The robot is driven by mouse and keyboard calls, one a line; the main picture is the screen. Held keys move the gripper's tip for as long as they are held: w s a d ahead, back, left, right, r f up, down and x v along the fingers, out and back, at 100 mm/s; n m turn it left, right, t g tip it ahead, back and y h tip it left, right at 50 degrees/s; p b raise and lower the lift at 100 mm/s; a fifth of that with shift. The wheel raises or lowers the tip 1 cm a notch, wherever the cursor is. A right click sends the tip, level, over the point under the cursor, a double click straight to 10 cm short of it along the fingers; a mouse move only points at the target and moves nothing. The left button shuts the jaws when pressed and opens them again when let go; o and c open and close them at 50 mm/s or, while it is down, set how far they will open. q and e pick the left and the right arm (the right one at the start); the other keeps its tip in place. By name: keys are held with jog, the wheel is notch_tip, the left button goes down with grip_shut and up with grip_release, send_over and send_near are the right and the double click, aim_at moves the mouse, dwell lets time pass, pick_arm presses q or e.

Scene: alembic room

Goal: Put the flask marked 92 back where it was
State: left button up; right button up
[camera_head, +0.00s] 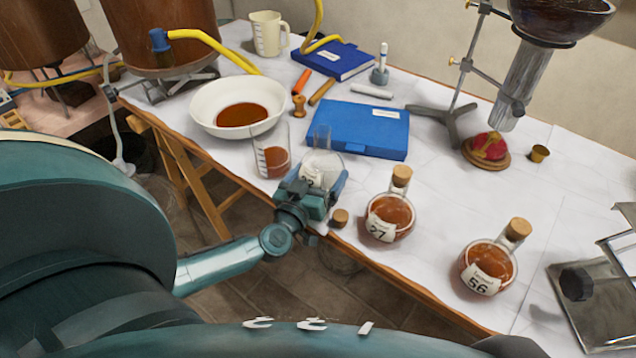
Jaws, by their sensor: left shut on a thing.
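A clear round flask (325,163) with an open neck stands at or just above the front edge of the white-topped table (440,235). Its label is mostly covered by my gripper; a 2 seems to show, and the full number cannot be read. My left gripper (314,186) is shut on this flask, with its fingers around the round body. The flask looks empty. A loose cork (340,217) is just right of the gripper at the table edge. My right gripper is not in view.
A beaker (272,160) of brown liquid stands close left of the held flask. Corked flasks marked 27 (391,214) and 56 (487,266) stand to the right. A blue case (358,130) lies behind, a white bowl (205,105) at left, a stand (440,118) at back.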

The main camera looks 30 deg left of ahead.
pick_arm(q)
jog(key=shift+f, duration=0.3)
jog(key=o, duration=1.1)
jog(key=shift+f, duration=0.1)
jog(key=shift+c, duration=0.2)
jog(key=shift+r, duration=0.2)
jog(key=shift+s, duration=0.3)
jog(key=s+d+p, duration=0.1)
jog(key=s+d, duration=0.1)
jog(key=s, duration=0.9)
jog(key=s+d+m+g+h, duration=0.1)
jog(key=s+d+m+h, duration=0.2)
jog(key=d, duration=0.4)
jog(key=s+d+m+g+h, duration=0.1)
jog(key=d+m+h, duration=0.1)
jog(key=d+h, duration=0.35)
jog(key=s+d+f+m+g+y, duration=0.1)
jog(key=g, duration=0.1)
jog(key=s+d+f+m+g+y, duration=0.1)
jog(key=s+f+g, duration=0.1)
jog(key=shift+s+d+f, duration=0.1)
jog(key=shift+d+f, duration=0.2)
jog(key=shift+d, duration=0.1)
